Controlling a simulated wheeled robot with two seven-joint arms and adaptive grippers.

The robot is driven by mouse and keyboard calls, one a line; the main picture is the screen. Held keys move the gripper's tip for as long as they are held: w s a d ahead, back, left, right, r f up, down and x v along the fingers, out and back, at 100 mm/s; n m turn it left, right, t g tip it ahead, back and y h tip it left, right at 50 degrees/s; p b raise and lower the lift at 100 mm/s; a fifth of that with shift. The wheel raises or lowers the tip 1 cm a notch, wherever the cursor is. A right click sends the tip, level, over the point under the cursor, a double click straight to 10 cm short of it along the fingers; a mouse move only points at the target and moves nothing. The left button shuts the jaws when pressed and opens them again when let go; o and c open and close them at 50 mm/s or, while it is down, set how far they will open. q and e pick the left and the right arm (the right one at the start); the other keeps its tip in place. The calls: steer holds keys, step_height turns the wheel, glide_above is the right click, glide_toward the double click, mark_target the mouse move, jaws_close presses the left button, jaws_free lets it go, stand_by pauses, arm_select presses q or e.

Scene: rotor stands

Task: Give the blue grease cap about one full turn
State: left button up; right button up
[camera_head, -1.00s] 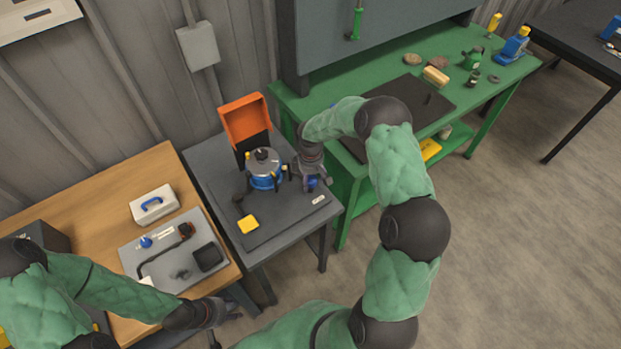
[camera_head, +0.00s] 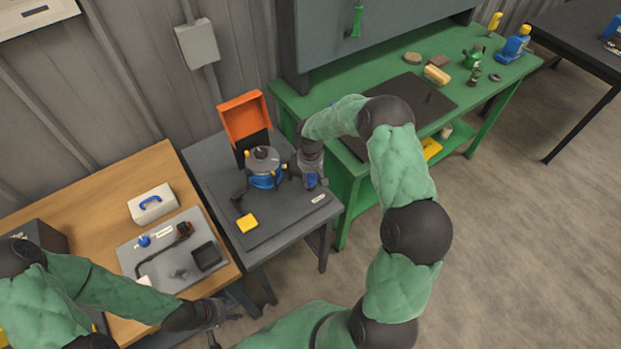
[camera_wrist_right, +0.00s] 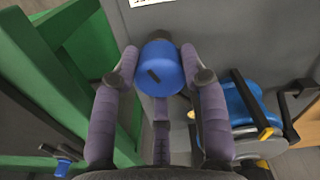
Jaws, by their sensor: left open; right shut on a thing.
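The blue grease cap (camera_wrist_right: 162,72) sits between the fingers of my right gripper (camera_wrist_right: 160,72) in the right wrist view, with a dark mark on its face. The fingers are shut on it. In the head view my right gripper (camera_head: 311,172) is over the right side of the grey table, and the blue cap (camera_head: 311,182) shows just below it. The blue and grey rotor unit (camera_head: 264,170) stands left of it. My left gripper (camera_head: 214,314) is open and empty at the front edge of the wooden table, far from the cap.
An orange open box (camera_head: 243,116) stands behind the rotor unit. A yellow block (camera_head: 247,223) lies at the front of the grey table (camera_head: 208,160). The green bench (camera_head: 310,98) stands close on the right. A grey tray (camera_head: 157,262) with tools lies on the wooden table.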

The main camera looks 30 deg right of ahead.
steer(key=m+b, duration=0.1)
steer(key=m, duration=0.2)
steer(key=shift+f+b, duration=0.15)
steer(key=shift+b, duration=0.25)
steer(key=shift+m+b, duration=0.6)
steer(key=shift+m, duration=1)
steer(key=o, duration=1.1)
steer(key=shift+o, duration=0.2)
